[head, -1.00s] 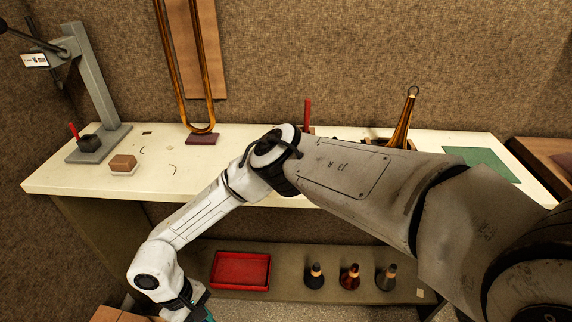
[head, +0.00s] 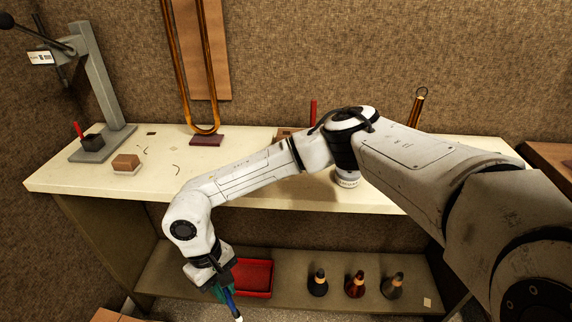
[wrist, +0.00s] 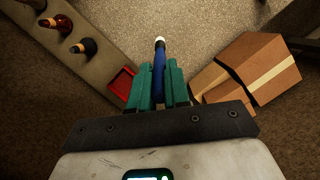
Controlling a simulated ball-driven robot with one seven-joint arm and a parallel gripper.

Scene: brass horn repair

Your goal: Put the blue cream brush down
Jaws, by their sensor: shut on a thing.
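The blue cream brush (wrist: 159,68) stands out between the teal fingers of my gripper (wrist: 160,82), its pale tip pointing away from my wrist. In the head view the brush (head: 233,306) hangs from my gripper (head: 222,291), tilted, near the bottom edge. My gripper is shut on it, in front of the lower shelf and just left of the red tray (head: 262,277). My arm hides the left part of the tray in the head view. The brush touches nothing below that I can see.
Several dark and red-brown brushes, such as the red-brown one (head: 355,285), stand on the lower shelf (head: 300,262) right of the tray. A cardboard box (wrist: 270,60) sits on the floor at the right of the wrist view. The bench top (head: 240,165) is above.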

